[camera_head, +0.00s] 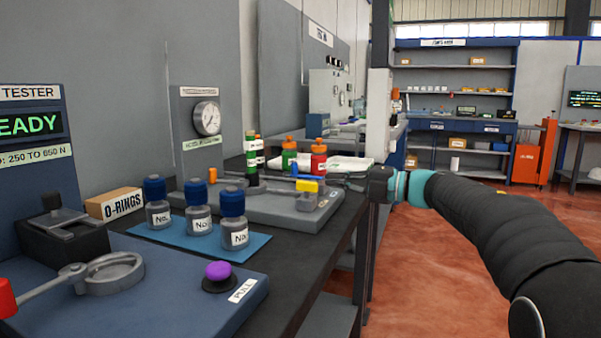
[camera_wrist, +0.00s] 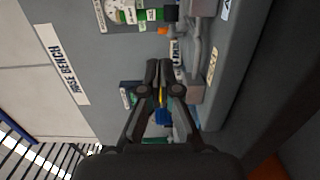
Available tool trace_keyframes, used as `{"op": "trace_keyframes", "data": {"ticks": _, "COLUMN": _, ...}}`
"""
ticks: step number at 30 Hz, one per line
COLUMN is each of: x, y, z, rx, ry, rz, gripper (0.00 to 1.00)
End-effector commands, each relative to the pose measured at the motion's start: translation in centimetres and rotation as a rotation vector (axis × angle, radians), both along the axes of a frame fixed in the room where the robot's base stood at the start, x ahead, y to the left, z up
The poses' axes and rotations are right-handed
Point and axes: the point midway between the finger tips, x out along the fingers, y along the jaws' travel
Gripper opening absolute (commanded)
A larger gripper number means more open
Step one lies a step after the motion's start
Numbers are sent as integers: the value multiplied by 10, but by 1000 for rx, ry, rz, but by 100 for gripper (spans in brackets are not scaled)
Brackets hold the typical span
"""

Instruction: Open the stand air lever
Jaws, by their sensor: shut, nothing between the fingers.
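The grey stand (camera_head: 262,207) with the round pressure gauge (camera_head: 207,118) is on the dark bench. A yellow block (camera_head: 308,186) and a slim blue bar (camera_head: 283,177) show at its right end; I cannot tell surely which part is the air lever. My gripper (camera_head: 338,178) reaches in from the right, close beside the yellow block. In the wrist view my gripper (camera_wrist: 158,66) is shut and empty above the stand. Blue and yellow parts (camera_wrist: 162,117) show partly behind the fingers. Whether the fingertips touch anything is unclear.
Blue-capped bottles (camera_head: 198,212) stand on a blue mat (camera_head: 165,234) before the stand. An O-rings box (camera_head: 114,203) is to the left. Red and green bottles (camera_head: 318,160) stand behind the yellow block. The tester with a purple button (camera_head: 218,271) is nearest. The floor right of the bench is open.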

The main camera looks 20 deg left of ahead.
Motion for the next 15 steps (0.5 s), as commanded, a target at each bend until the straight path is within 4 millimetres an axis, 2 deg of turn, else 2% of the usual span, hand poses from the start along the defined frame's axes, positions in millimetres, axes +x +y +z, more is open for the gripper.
{"op": "trace_keyframes", "data": {"ticks": 8, "x": 0, "y": 3, "z": 1, "rx": 2, "ry": 1, "rz": -1, "gripper": 0}}
{"op": "trace_keyframes", "data": {"ticks": 11, "x": 1, "y": 12, "z": 1, "rx": 2, "ry": 2, "rz": 0, "gripper": 0}}
{"op": "trace_keyframes", "data": {"ticks": 15, "x": 4, "y": 35, "z": 1, "rx": 3, "ry": 2, "rz": 1, "gripper": 0}}
